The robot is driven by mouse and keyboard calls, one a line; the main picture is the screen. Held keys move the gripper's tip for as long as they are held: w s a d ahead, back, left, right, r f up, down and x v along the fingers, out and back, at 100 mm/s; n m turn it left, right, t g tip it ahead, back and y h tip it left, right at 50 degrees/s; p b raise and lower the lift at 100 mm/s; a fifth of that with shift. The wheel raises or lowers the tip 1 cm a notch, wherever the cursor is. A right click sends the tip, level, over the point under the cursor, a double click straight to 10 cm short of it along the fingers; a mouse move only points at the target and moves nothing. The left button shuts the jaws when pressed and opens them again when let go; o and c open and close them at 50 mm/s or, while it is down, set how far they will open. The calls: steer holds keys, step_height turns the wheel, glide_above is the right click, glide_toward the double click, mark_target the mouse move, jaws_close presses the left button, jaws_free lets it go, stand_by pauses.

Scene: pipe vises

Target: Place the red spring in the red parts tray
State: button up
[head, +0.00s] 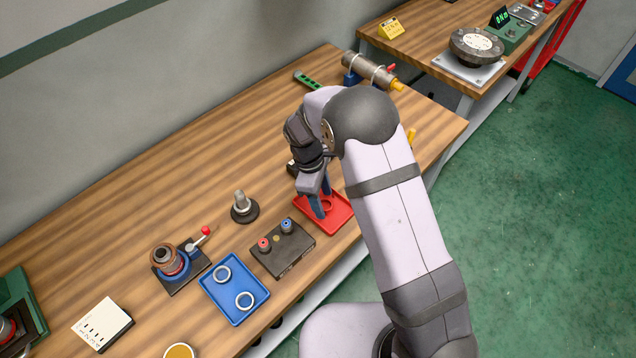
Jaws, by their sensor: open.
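The red parts tray (341,223) lies near the front edge of the bench, partly behind my arm. My gripper (319,207) points down over the tray, with its open fingers low at the tray floor. A small red ring-like shape (328,204) shows in the tray beside the fingers; it may be the red spring, but the fingers partly cover it and I cannot tell for sure. A small red piece (264,244) and a blue piece (286,225) stand on a dark block (283,255) left of the tray.
A blue tray (234,288) with two grey rings lies left of the dark block. A dark-based post (243,208) and a small vise with a red-tipped lever (178,265) stand behind. A pipe in a holder (368,72) is at the far end. Bare wood lies toward the wall.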

step_height(320, 180, up, 11)
steer(key=a+b, duration=0.2)
steer(key=b, duration=0.1)
steer(key=shift+w+a+r+b, duration=0.15)
steer(key=shift+w+r+b, duration=0.1)
steer(key=shift+b, duration=0.1)
steer(key=s+d+f+m+y, duration=0.2)
steer(key=s+d+m, duration=1.3)
steer(key=s, duration=0.4)
steer(key=shift+s+d+t, duration=0.3)
steer(key=shift+s+d, duration=0.05)
steer(key=shift+s, duration=0.05)
